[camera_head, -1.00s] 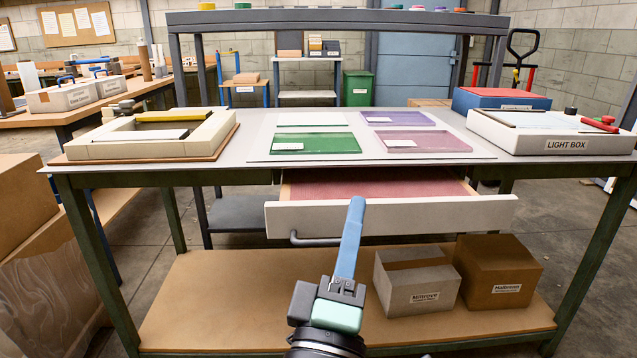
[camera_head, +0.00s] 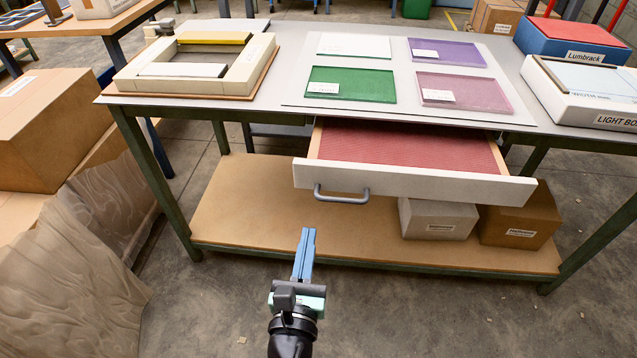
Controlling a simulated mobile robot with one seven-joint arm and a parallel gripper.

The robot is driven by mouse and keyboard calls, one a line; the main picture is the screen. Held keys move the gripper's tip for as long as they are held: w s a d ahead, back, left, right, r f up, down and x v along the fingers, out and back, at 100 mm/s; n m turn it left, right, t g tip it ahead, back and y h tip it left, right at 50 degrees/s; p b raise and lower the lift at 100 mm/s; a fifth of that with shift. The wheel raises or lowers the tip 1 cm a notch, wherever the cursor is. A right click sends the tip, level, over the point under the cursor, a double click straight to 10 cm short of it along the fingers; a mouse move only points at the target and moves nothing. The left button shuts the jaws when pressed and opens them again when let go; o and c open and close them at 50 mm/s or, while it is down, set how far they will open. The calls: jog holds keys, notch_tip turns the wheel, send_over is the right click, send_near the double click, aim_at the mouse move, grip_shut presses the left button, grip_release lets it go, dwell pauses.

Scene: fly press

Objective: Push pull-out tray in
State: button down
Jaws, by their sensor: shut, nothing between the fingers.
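The pull-out tray (camera_head: 420,181) is out from under the tabletop, in the middle of the view. It has a pale front panel, a grey bar handle (camera_head: 341,197) at the left of that panel, and a red ribbed lining (camera_head: 410,148). The tray looks empty. My gripper (camera_head: 308,232) has blue fingers that are closed together with nothing between them. It appears in front of the bench, below and slightly left of the handle in the picture, apart from the tray. The tray's rear end is hidden under the tabletop.
The tabletop (camera_head: 270,108) carries a cream frame (camera_head: 140,78), several coloured glass sheets and a light box (camera_head: 580,95). Two boxes stand on the lower shelf (camera_head: 240,205). A large cardboard box (camera_head: 50,130) stands at the left. Floor in front of the bench is mostly clear.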

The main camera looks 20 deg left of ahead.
aim_at(318, 179)
jog(key=x, duration=1.2)
jog(key=shift+b, duration=0.3)
